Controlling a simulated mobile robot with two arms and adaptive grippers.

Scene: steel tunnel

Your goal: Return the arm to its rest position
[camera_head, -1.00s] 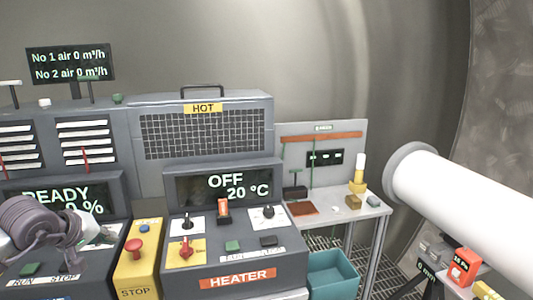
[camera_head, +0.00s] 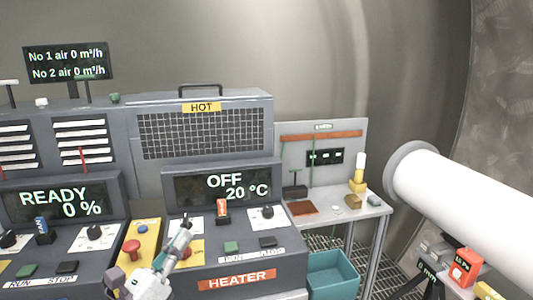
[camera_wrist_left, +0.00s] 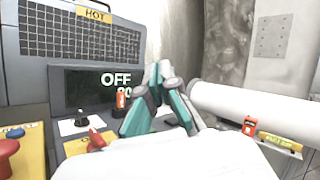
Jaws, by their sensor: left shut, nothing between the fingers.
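My left gripper (camera_head: 186,223) is in front of the left part of the heater panel in the head view, with its arm at the bottom edge. Its fingers are closed together and hold nothing. It covers part of the red knob on its yellow plate. The heater panel (camera_head: 291,249) has a screen (camera_head: 224,186) that reads OFF and 20 °C. My right gripper is not in view.
A yellow stop box with a red button (camera_head: 131,247) stands close left of my gripper. The fan panel screen (camera_head: 62,203) reads READY 0 %. A small bench (camera_head: 376,209), a teal bin (camera_head: 333,275) and a large white tube (camera_head: 460,205) are to the right.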

